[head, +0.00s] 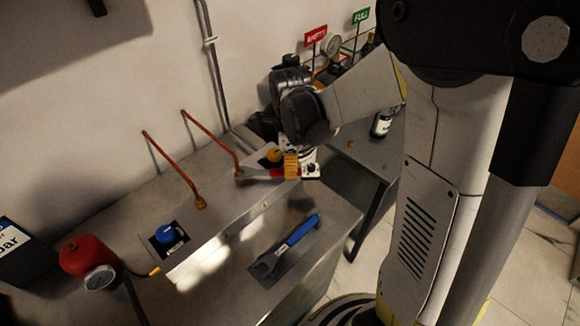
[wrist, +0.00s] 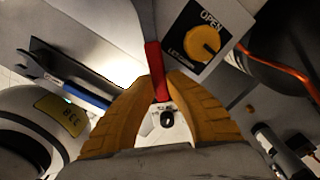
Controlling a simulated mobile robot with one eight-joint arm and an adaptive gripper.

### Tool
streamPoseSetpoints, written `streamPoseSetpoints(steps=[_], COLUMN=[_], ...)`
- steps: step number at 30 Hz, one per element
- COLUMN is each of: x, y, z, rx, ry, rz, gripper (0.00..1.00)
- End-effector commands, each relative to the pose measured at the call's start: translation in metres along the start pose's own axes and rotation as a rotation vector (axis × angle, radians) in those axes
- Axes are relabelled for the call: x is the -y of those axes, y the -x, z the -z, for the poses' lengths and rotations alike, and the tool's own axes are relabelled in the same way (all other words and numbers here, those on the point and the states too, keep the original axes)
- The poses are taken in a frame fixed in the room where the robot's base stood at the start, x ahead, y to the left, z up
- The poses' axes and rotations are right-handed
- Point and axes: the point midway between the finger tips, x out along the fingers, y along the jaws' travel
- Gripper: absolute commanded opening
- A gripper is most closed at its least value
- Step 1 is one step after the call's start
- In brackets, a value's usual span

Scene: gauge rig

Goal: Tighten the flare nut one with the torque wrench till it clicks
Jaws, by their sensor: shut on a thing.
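My gripper (head: 291,168) has its orange fingers shut on the red grip of a grey-shafted wrench (head: 262,175). In the wrist view, the fingers (wrist: 165,95) close on the red grip (wrist: 154,70). The wrench lies about level over the metal rig and points left. Its head is at the brass flare nut (head: 239,175) under the right copper pipe; I cannot tell whether it is seated around it. A second brass flare nut (head: 201,203) is under the left copper pipe, with no tool on it. No nut numbers are legible.
A blue-handled wrench (head: 290,243) lies on a mat in front. A blue knob (head: 166,234) is on the rig's left. A yellow knob (wrist: 203,43) marked OPEN is close to my gripper. A red gauge unit (head: 87,257) stands front left. A bottle (head: 382,124) stands behind right.

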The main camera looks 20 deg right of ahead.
Motion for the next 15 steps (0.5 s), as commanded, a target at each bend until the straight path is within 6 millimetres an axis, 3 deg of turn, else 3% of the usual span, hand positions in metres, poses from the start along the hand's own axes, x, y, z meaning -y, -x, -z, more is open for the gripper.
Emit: streamPoseSetpoints(steps=[15], x=[-0.005], y=[0.0], z=[0.0003], rx=[-0.002], ry=[-0.036], rz=[0.0], gripper=[0.0])
